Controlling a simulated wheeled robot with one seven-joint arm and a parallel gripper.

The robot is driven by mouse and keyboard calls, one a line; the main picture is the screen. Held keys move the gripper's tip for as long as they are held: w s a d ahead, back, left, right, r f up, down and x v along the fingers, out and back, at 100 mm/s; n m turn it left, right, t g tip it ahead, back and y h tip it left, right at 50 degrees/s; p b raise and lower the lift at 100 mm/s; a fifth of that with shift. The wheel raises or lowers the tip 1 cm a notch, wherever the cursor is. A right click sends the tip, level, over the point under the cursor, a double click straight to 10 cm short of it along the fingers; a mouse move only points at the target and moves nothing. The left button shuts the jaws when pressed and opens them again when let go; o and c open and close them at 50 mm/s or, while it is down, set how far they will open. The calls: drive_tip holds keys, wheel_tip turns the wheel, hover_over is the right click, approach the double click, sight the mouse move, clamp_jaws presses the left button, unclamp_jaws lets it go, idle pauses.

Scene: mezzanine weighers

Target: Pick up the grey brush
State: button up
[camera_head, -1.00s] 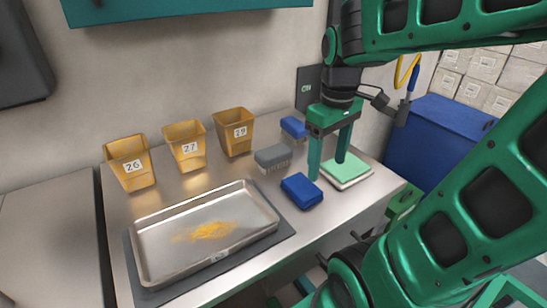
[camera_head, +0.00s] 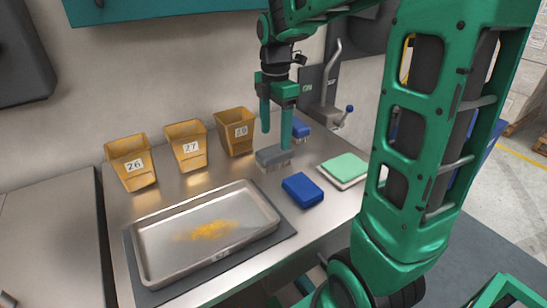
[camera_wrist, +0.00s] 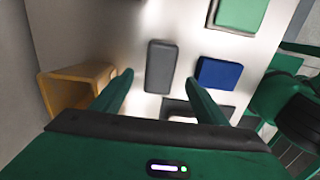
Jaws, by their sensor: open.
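The grey brush (camera_head: 272,158) lies on the steel bench between the yellow bin marked 29 and a blue block. My gripper (camera_head: 276,139) is open and points down above the brush, its fingers partly overlapping the brush's outline in the head view. In the wrist view the grey brush (camera_wrist: 159,66) appears as a rounded dark rectangle, its near end between the two open fingertips (camera_wrist: 159,78). Nothing is held. Exact height above the brush is hard to tell.
A blue block (camera_head: 302,190) lies in front and a blue-topped brush (camera_head: 300,131) behind. A tray (camera_head: 148,272) with yellow powder is at the front left. Yellow bins (camera_head: 128,166) (camera_head: 187,150) (camera_head: 236,136) line the wall. A green pad (camera_head: 345,167) lies right.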

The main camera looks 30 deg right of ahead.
sight(274, 149)
drive_tip(key=shift+f, duration=3.3)
drive_tip(key=shift+c, duration=0.3)
drive_tip(key=c, duration=1.2)
drive_tip(key=shift+c, duration=0.3)
drive_tip(key=shift+r, duration=0.1)
